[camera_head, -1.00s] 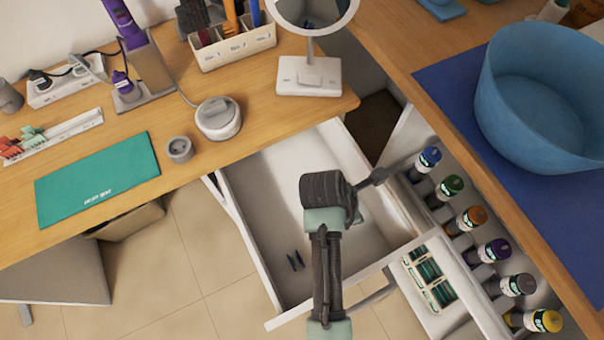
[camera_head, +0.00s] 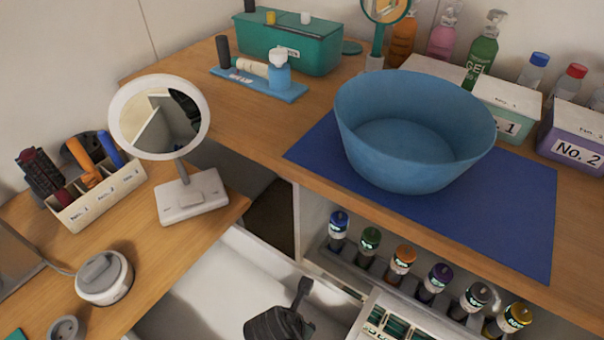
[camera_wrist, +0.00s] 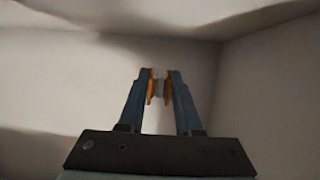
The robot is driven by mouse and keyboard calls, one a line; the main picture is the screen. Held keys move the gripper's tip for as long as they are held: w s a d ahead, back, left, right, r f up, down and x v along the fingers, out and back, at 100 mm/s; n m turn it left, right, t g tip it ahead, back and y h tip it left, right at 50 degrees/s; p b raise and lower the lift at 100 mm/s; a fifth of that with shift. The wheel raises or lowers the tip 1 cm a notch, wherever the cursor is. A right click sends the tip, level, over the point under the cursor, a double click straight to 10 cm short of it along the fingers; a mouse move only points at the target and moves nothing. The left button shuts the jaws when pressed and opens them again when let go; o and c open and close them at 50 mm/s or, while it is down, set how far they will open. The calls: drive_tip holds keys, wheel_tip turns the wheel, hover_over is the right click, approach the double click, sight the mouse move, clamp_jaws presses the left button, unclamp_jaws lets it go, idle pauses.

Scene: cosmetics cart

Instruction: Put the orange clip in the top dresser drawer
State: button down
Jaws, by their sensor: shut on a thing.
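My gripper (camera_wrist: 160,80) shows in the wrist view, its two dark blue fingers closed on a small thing. Orange edges show by both fingertips with a pale grey piece between; this is the orange clip (camera_wrist: 152,90), mostly hidden by the fingers. Pale walls meeting in a corner lie beyond it, like the inside of the open white drawer (camera_wrist: 70,75). In the head view the drawer (camera_head: 215,275) stands open below the desk, cut off by the bottom edge. My dark arm reaches over it; the fingertips and clip cannot be made out there.
A blue bowl (camera_head: 410,140) sits on a blue mat (camera_head: 520,215) at right. Several small bottles (camera_head: 402,262) stand in a rack beside the drawer.

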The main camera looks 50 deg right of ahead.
wheel_tip(320, 180, down, 2)
drive_tip(key=shift+f+b, duration=0.25)
drive_tip(key=shift+b, duration=0.05)
drive_tip(key=c, duration=0.6)
unclamp_jaws()
drive_tip(key=p+v, duration=0.4)
drive_tip(key=v, duration=0.8)
